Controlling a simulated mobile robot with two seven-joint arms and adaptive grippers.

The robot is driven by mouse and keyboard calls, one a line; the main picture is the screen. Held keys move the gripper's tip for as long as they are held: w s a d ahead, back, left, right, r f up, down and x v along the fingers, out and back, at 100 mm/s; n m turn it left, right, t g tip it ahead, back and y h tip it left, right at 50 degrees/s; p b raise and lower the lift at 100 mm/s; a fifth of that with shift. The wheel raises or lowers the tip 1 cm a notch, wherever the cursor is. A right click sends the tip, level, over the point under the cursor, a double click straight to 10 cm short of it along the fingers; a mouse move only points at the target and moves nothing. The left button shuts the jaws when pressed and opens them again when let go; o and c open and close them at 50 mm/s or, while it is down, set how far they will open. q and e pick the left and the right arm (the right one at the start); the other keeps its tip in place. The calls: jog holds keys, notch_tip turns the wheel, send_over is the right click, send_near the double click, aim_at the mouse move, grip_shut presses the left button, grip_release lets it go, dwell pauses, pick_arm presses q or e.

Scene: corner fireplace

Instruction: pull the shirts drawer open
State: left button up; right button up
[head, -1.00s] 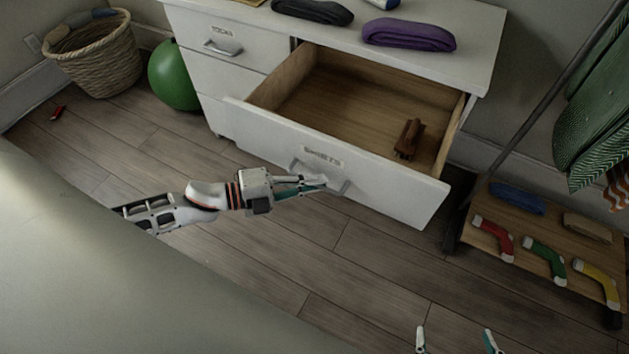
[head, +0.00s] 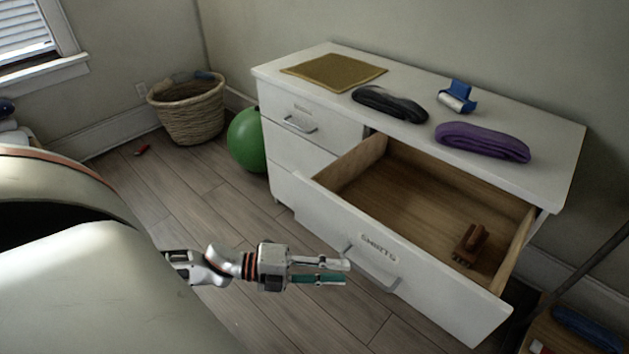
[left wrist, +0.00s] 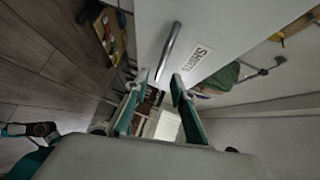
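The shirts drawer (head: 335,208) stands pulled far out of the white dresser (head: 285,178), its inside showing. Its grey bar handle (head: 372,270) is on the front below the "SHIRTS" label; the handle also shows in the left wrist view (left wrist: 169,53). My left gripper (head: 345,272) is open just left of the handle in the head view, fingers apart with nothing held. In the left wrist view its fingertips (left wrist: 160,84) are near one end of the handle; whether they touch it I cannot tell. My right gripper (left wrist: 18,148) appears at the wrist view's lower left, fingers apart.
A brown brush (head: 470,245) lies in the drawer. Purple cloth (head: 482,142), dark cloth (head: 389,104), a blue-white roller (head: 457,97) and a mat (head: 334,72) lie on top. A green ball (head: 247,140) and basket (head: 188,108) stand left. A low rack (head: 560,340) stands lower right.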

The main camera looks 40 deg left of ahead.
pick_arm(q)
jog(key=shift+v, duration=2.45)
jog(key=s+d+f+n+y+p, duration=0.2)
jog(key=s+d+n+y+p, duration=0.2)
jog(key=n, duration=0.6)
jog(key=s+d+f+n+y+p, duration=0.3)
jog(key=s+d+n+y+p, duration=0.1)
jog(key=n, duration=0.7)
jog(key=s+y+p, duration=0.1)
jog(key=p, duration=0.1)
jog(key=shift+s+d+f+n+g+p, duration=0.2)
jog(key=shift+d+n+g+p, duration=0.1)
jog(key=shift+d+g, duration=0.1)
pick_arm(e)
jog(key=shift+m, duration=0.4)
jog(key=r, duration=0.2)
jog(key=s+r, duration=0.1)
jog(key=r, duration=0.2)
jog(key=shift+s+a+r, duration=0.1)
jog(key=shift+a+r, duration=0.05)
jog(key=shift+a, duration=0.05)
